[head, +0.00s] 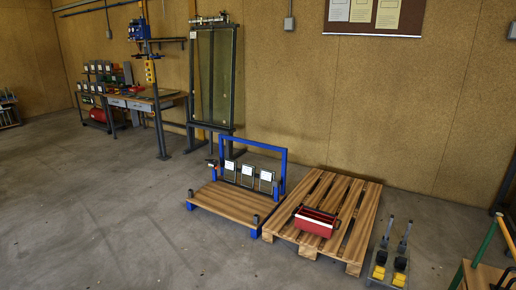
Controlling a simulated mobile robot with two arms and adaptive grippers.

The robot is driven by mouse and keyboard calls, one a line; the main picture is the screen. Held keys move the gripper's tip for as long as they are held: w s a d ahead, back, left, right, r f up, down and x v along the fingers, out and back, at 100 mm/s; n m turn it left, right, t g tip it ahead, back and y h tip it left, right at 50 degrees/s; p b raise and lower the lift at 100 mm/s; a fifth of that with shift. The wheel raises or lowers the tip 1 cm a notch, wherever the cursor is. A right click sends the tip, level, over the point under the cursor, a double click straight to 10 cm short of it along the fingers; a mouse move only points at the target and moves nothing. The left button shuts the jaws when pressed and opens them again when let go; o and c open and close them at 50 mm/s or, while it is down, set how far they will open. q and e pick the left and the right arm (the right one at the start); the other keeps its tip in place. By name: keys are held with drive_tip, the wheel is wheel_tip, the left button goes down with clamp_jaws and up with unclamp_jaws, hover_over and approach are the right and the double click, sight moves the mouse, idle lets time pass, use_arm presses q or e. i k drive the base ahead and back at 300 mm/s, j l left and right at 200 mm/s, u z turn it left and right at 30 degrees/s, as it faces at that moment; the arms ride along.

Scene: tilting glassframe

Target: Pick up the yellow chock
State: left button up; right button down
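Two small yellow blocks, which look like chocks, sit at the bottom right in the head view, one on the left (379,272) and one on the right (399,280). They lie at the near end of a grey rack or tray (369,277) on the floor, with black pieces just behind them. I cannot tell which one is the yellow chock of the task. Neither of my grippers is in view.
A wooden pallet (360,240) carrying a red toolbox (316,222) lies left of the rack. Left of it stands a blue-framed cart (232,206). Another cart with a green handle (485,241) is at the right edge. Open floor (130,230) is at left.

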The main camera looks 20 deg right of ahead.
sight(379, 272)
drive_tip(key=i+l+z, duration=0.2)
drive_tip(key=i+z, duration=0.2)
drive_tip(key=i+l+z, duration=0.1)
drive_tip(key=i+z, duration=0.35)
drive_tip(key=i+j+z, duration=0.1)
drive_tip(key=i+z, duration=0.3)
drive_tip(key=i+j+z, duration=0.2)
drive_tip(key=i+z, duration=0.2)
drive_tip(key=i+j+z, duration=0.3)
drive_tip(key=z, duration=0.15)
drive_tip(key=i, duration=0.1)
